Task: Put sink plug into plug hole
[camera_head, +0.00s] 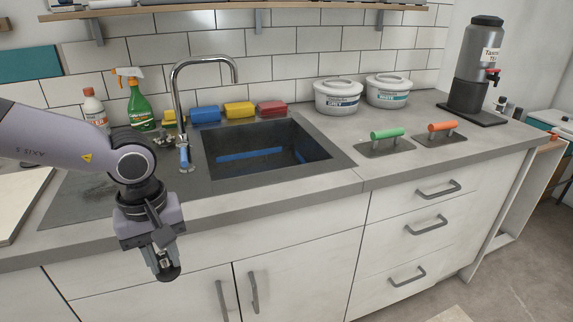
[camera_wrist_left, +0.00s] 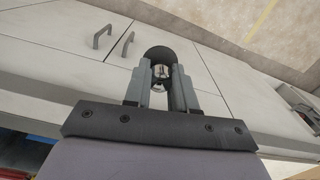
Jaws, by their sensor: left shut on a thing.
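My left gripper (camera_head: 166,262) is in front of the counter's front edge, at the left, pointing down before the white cabinet doors. In the left wrist view my left gripper (camera_wrist_left: 161,78) is shut on the sink plug (camera_wrist_left: 158,52), a dark round piece with a shiny metal part between the fingers. In the head view the plug is a small dark shape at the fingertips. The sink (camera_head: 225,168) is a dark recessed basin to the right of the gripper, with blue strips visible inside. I cannot make out the plug hole. My right gripper is not in view.
A tall curved faucet (camera_head: 176,95) stands at the sink's back left. Spray bottle (camera_head: 138,105), blue sponge (camera_head: 205,114), yellow sponge (camera_head: 239,110) and red sponge (camera_head: 271,109) line the back. White tubs (camera_head: 338,98) and two handled trowels (camera_head: 386,142) are on the right. The front counter strip is clear.

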